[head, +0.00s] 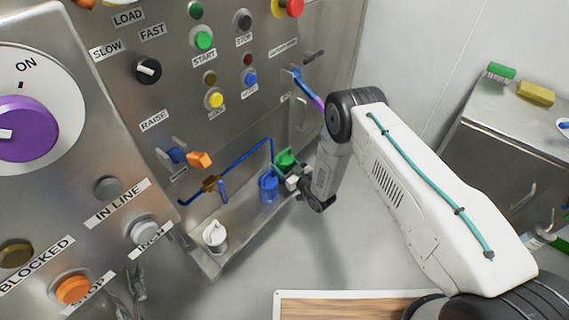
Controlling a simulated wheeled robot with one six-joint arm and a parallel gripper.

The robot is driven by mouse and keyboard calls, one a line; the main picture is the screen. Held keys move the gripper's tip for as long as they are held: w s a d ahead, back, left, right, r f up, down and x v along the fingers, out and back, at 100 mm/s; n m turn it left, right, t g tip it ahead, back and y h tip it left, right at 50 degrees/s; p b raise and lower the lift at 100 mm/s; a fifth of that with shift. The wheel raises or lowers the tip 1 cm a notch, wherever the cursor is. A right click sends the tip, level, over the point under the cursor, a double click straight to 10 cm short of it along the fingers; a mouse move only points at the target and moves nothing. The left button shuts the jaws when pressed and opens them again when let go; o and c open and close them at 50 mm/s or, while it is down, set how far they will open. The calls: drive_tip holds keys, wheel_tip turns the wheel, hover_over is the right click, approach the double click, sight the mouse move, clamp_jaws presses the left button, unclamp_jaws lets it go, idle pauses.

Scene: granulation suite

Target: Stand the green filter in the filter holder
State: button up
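The green filter (285,159) shows in the head view as a short green cylinder at the far end of the metal ledge (238,224) under the control panel. My gripper (291,180) is right beside it, on its near right side. The fingertips are small and partly hidden, so I cannot tell whether they touch or grip the filter. The filter's lower part is hidden by the gripper and the blue item. I cannot make out a separate filter holder for certain; the ledge carries similar upright items.
A blue canister (268,187) stands on the ledge close to the gripper, and a white one (215,236) stands nearer. A blue pipe (243,160) runs above the ledge. A cabinet (500,150) at right carries green and yellow brushes. Open floor lies between.

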drive_tip(key=o, duration=1.1)
